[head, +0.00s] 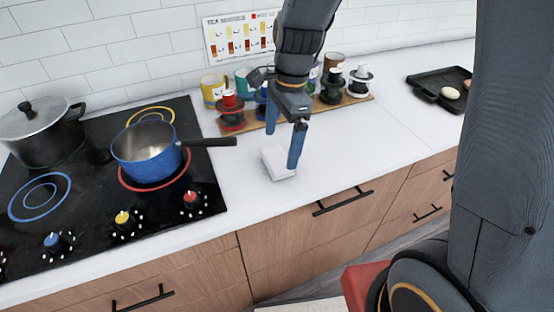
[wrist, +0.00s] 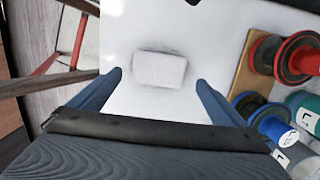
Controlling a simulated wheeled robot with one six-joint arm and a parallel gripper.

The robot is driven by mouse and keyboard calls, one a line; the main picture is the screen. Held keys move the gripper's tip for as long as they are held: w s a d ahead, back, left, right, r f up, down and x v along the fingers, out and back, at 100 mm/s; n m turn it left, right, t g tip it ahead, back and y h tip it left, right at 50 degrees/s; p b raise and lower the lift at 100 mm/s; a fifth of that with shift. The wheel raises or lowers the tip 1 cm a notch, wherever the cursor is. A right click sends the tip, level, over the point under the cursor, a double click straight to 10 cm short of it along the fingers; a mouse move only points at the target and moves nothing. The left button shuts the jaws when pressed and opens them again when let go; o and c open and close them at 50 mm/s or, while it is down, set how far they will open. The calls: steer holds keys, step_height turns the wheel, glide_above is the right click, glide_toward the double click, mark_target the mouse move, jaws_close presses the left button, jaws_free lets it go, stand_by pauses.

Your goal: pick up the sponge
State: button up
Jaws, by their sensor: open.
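The sponge (head: 277,163) is a small white block lying flat on the white countertop. It also shows in the wrist view (wrist: 160,70), ahead of and between my two blue fingers. My gripper (head: 283,140) is open and points down over the counter, close to the sponge. In the wrist view my gripper (wrist: 157,82) has its fingertips spread wider than the sponge, with a gap on each side. Nothing is between the fingers' grip surfaces in contact. In the head view one finger partly overlaps the sponge's right side.
A wooden board (head: 354,101) with colored cups and spools stands behind my gripper. A blue saucepan (head: 146,150) sits on the black stove (head: 84,210), its handle reaching toward the sponge. A black tray (head: 428,82) lies far right. The counter right of the sponge is clear.

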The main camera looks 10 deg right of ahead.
mark_target(278, 156)
steer(key=shift+s+a+f+p, duration=0.1)
steer(key=shift+a+f+p, duration=0.05)
steer(key=shift+f, duration=0.55)
steer(key=shift+s+a+f+p, duration=0.1)
steer(key=shift+f+p, duration=0.1)
steer(key=shift+f, duration=0.45)
steer(key=shift+s+a+f+p, duration=0.1)
steer(key=shift+a+f+p, duration=0.05)
steer(key=shift+f, duration=0.55)
steer(key=c, duration=1.2)
steer(key=shift+w+r, duration=0.1)
step_height(278, 156, up, 10)
steer(key=b, duration=0.2)
